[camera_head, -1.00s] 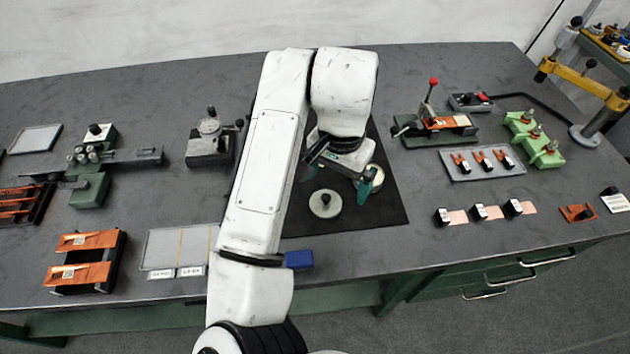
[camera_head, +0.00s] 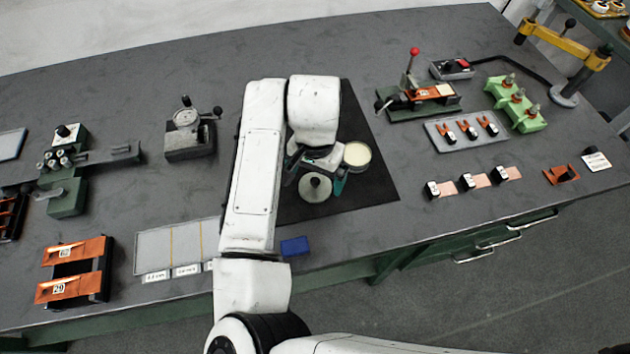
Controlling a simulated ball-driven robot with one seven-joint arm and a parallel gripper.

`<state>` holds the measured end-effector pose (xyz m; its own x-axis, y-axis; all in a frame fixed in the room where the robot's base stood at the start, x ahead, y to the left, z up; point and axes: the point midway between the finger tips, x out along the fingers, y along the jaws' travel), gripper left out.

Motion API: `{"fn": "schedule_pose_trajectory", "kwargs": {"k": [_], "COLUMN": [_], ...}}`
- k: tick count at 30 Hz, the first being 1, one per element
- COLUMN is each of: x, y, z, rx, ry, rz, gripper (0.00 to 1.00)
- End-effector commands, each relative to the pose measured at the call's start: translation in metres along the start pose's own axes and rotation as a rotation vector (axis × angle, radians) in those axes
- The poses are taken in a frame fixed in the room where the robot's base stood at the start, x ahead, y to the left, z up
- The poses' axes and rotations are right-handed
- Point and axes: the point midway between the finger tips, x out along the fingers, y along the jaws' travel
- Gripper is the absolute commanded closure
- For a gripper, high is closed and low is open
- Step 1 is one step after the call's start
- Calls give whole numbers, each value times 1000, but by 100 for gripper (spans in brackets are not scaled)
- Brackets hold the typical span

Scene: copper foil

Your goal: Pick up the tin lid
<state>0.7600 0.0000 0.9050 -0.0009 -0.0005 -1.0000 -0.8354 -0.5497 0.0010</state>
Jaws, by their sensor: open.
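The tin lid (camera_head: 315,188) is a round, pale grey disc with a small knob in the middle. It lies on the black mat (camera_head: 373,190), toward the mat's front left. An open round tin (camera_head: 357,154) with a cream-coloured inside stands behind it to the right. My gripper (camera_head: 314,177) is open and empty, pointing down at the lid's back edge, with its teal-tipped fingers spread to either side. I cannot tell its height above the lid or whether it touches it. My wrist hides the back of the mat.
A grey tray (camera_head: 165,248) is at the front left. A red-knobbed lever press (camera_head: 420,95) and a grey tray of clips (camera_head: 467,131) stand right. Bare bench lies between mat and press.

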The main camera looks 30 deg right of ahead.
Motion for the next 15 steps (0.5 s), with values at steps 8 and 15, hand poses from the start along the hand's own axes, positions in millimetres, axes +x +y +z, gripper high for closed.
{"fn": "schedule_pose_trajectory", "kwargs": {"k": [8,15], "x": [20,20], "y": [-1,-1], "z": [0,0], "rx": [-2,-1], "ry": [0,0], "rz": [-1,-1], "gripper": [0,8]}}
